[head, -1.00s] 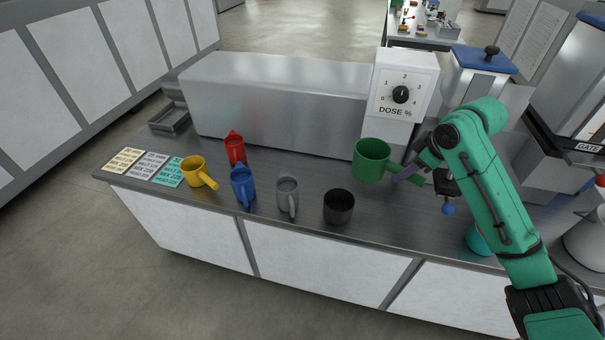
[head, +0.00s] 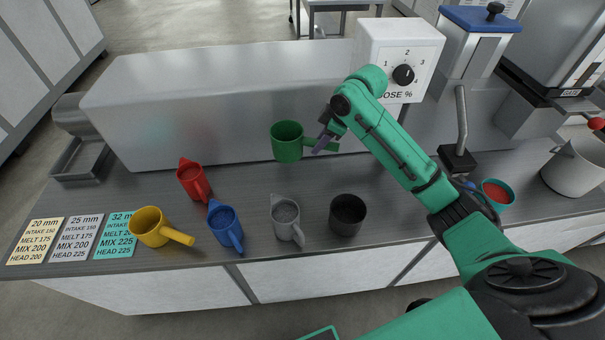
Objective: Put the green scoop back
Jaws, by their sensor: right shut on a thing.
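The green scoop (head: 287,142) is a mug-like cup with a handle pointing right. My right gripper (head: 325,142) is shut on its handle and holds it upright, seemingly above the counter (head: 255,180) in front of the metal housing. My left gripper is not in view. A red scoop (head: 192,181), a yellow scoop (head: 150,227), a blue scoop (head: 225,226) and a grey scoop (head: 286,220) stand on the counter to the left and below the green one.
A dark round cup (head: 347,214) stands right of the grey scoop. Three printed cards (head: 75,240) lie at the left end. A dose dial box (head: 397,55) stands behind. A teal cup with red contents (head: 496,194) and a pale jug (head: 575,168) are at right.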

